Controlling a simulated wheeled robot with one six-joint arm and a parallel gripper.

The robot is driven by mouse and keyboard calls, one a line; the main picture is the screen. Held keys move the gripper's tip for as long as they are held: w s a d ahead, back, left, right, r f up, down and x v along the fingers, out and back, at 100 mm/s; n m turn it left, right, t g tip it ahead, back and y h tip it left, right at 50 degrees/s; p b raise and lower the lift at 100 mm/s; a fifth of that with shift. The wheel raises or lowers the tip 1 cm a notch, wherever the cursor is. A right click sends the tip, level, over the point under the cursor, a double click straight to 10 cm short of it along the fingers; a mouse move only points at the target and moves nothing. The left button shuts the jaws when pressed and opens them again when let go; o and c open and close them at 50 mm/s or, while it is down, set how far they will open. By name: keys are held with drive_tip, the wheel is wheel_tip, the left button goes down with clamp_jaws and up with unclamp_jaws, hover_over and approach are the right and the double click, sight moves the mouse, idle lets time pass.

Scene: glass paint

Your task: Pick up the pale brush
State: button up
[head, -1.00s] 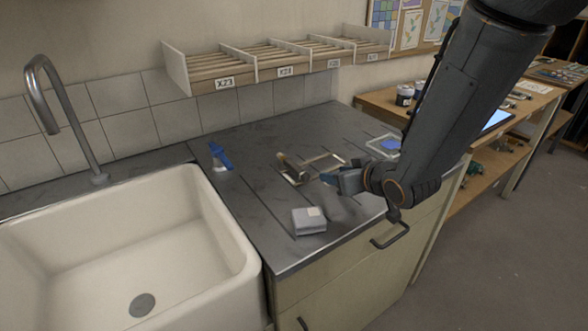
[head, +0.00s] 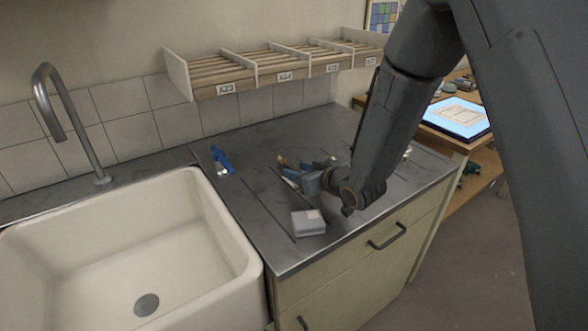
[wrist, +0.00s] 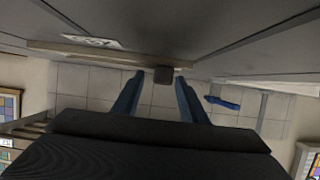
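A short brush-like piece (head: 282,161), tan with a darker end, shows just past my fingertips in the head view; the rest of it is hidden behind my gripper. My gripper (head: 290,175) is low over the counter, pointing left. In the wrist view my two blue fingers (wrist: 160,76) stand apart. A small dark block (wrist: 163,76) lies between or just beyond the fingertips, with gaps on both sides. A long pale wooden strip (wrist: 90,52) runs behind it. I cannot tell whether the strip is the brush handle.
A grey box (head: 308,223) sits near the counter's (head: 270,258) front edge. A blue object (head: 221,160) lies near the sink (head: 120,240) and shows in the wrist view (wrist: 222,102). A wooden rack (head: 270,70) hangs above. The counter between the box and the blue object is bare.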

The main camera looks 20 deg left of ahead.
drive_tip(key=shift+w+a, duration=0.15)
clamp_jaws()
drive_tip(key=shift+r, duration=0.1)
